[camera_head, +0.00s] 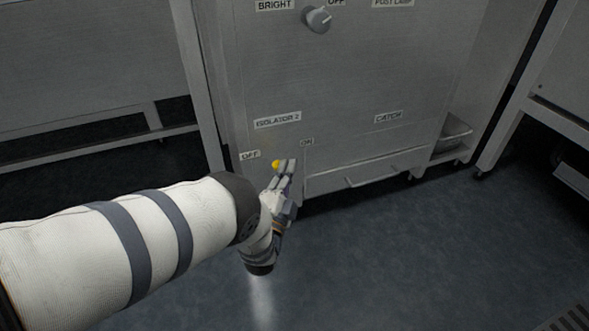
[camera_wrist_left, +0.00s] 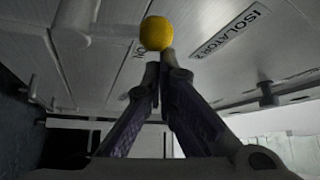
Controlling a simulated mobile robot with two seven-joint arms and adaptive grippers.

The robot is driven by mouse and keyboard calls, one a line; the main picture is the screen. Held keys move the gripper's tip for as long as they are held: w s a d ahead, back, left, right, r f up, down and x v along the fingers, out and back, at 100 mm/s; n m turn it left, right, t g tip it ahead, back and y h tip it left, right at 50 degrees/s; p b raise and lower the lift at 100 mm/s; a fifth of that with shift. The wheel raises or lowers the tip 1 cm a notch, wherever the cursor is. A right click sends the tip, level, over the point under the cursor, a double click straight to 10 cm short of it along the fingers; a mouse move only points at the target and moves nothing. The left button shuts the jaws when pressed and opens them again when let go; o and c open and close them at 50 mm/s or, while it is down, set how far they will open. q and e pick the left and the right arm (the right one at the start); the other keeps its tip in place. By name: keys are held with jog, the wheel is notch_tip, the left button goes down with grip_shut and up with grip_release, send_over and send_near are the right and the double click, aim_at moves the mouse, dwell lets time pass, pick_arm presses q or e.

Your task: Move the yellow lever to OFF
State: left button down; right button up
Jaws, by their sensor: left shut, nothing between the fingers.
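The yellow lever's round knob (camera_head: 276,163) shows on the lower front of the grey cabinet, under the ISOLATOR 2 label (camera_head: 278,119). It lies between the OFF label (camera_head: 250,155) and the ON label (camera_head: 307,142). My right gripper is out of view.
A grey rotary knob (camera_head: 319,18) sits higher on the cabinet between BRIGHT and OFF labels. A drawer (camera_head: 365,172) with a handle is right of my gripper, below the CATCH label (camera_head: 388,117). Benches stand on both sides. The floor in front is clear.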

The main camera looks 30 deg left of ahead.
pick_arm(q)
jog(key=shift+s+a+f, duration=0.2)
jog(key=shift+s+a, duration=0.25)
jog(key=shift+s, duration=0.15)
jog(key=shift+s+a+f, duration=0.2)
jog(key=shift+s+a, duration=0.2)
jog(key=shift+s, duration=0.15)
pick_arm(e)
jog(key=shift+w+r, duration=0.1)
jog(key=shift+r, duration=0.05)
pick_arm(q)
jog(key=shift+s, duration=0.1)
